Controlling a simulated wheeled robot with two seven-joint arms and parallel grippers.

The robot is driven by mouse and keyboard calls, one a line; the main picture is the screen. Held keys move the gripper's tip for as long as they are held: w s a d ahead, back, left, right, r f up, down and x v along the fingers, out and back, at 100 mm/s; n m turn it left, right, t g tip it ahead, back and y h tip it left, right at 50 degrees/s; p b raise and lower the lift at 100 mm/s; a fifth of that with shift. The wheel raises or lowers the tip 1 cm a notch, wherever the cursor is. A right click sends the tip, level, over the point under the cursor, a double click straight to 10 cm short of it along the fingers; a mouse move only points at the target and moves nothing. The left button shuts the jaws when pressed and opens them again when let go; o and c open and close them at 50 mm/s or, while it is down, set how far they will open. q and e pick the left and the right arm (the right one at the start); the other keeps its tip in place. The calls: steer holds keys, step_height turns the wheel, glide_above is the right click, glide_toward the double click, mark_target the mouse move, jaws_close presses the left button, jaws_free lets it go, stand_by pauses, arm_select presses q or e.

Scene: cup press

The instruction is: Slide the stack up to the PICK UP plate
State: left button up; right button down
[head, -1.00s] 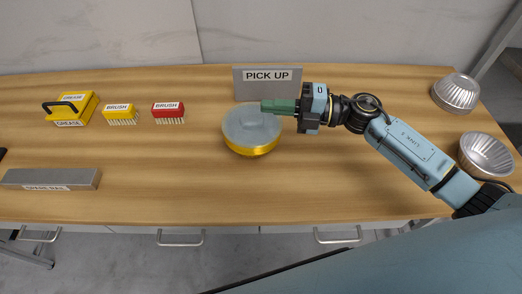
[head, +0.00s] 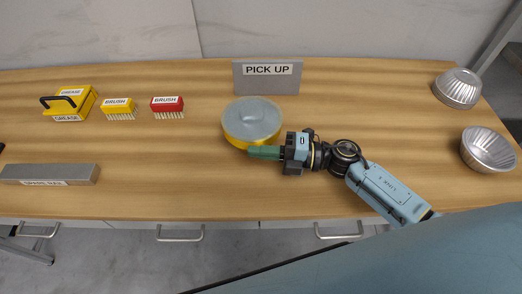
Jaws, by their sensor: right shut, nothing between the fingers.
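The stack (head: 252,118) is a round piece with a grey top and a yellow band around its lower side. It sits on the wooden table, a little in front of the grey PICK UP plate (head: 267,78), with a strip of wood showing between them. My right gripper (head: 250,152) is shut and empty, its green fingers at the near side of the stack. The fingertips overlap the stack's lower front edge in the picture; I cannot tell whether they touch it. My left gripper is not in view.
Two fluted metal cups (head: 457,88) lie at the right end of the table. A yellow GREASE box (head: 70,103), a yellow brush (head: 118,107) and a red brush (head: 167,106) stand to the left. A grey bar (head: 50,174) lies at the front left.

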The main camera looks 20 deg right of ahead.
steer(key=shift+w+d, duration=0.15)
steer(key=shift+w, duration=0.05)
